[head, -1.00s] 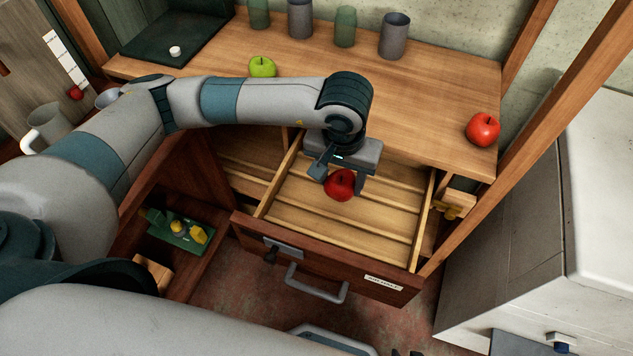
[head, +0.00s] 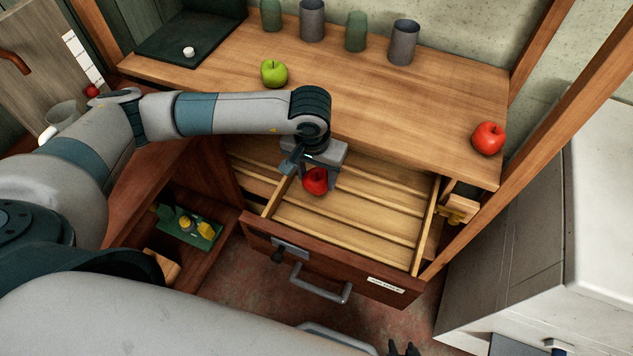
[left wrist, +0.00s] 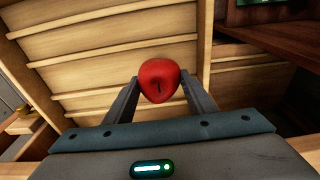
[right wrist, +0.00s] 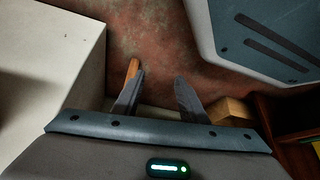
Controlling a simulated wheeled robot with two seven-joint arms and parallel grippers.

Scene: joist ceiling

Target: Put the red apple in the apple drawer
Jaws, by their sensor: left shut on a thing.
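A red apple (head: 315,181) is held between the fingers of my left gripper (head: 311,177), at the left part of the open wooden drawer (head: 345,226). The left wrist view shows this apple (left wrist: 159,81) gripped from both sides, with the slatted drawer floor (left wrist: 85,60) behind it. I cannot tell whether it touches the floor. The drawer's front carries a grey handle and a label too small to read. My right gripper (right wrist: 160,95) is open and empty above the reddish floor; only its dark fingertips show at the head view's bottom edge.
Another red apple (head: 488,138) stands at the countertop's (head: 400,110) right end. A green apple (head: 274,73) and several cups stand further back. A wooden post and a pale cabinet (head: 560,200) bound the right side. A green tray (head: 188,229) lies in the lower left compartment.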

